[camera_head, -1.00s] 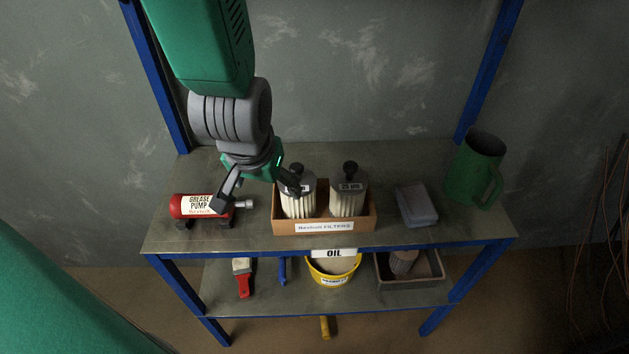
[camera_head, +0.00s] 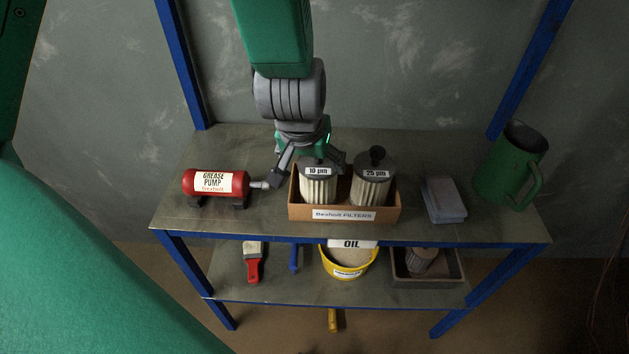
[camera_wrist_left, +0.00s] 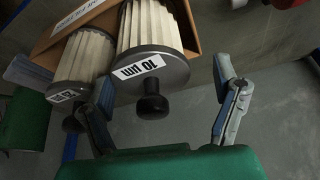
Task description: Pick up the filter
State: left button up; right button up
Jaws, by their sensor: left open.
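Two pleated filters with grey caps stand in a cardboard box (camera_head: 298,212) on the upper shelf. The left one is the 10 µm filter (camera_head: 318,186), and the right one is the 25 µm filter (camera_head: 371,183). The 25 µm filter (camera_wrist_left: 85,58) is beside the left finger there. My right gripper is not in view.
A red grease pump (camera_head: 215,184) lies left of the box. A grey-blue cloth stack (camera_head: 443,199) and a green jug (camera_head: 510,165) are to the right. A yellow oil bucket (camera_head: 347,262), a red-handled brush (camera_head: 254,262) and a tray (camera_head: 455,270) are on the lower shelf.

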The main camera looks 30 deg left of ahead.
aim_at(316, 165)
pick_arm(q)
jog(key=f, duration=0.2)
jog(key=w+f, duration=0.1)
jog(key=shift+d+b, duration=0.4)
jog(key=shift+w+d+f, duration=0.25)
jog(key=shift+a, duration=0.15)
jog(key=shift+s+a, duration=0.1)
jog(key=shift+a, duration=0.3)
jog(key=c, duration=1)
jog(key=shift+c, duration=0.2)
jog(key=shift+d, duration=0.1)
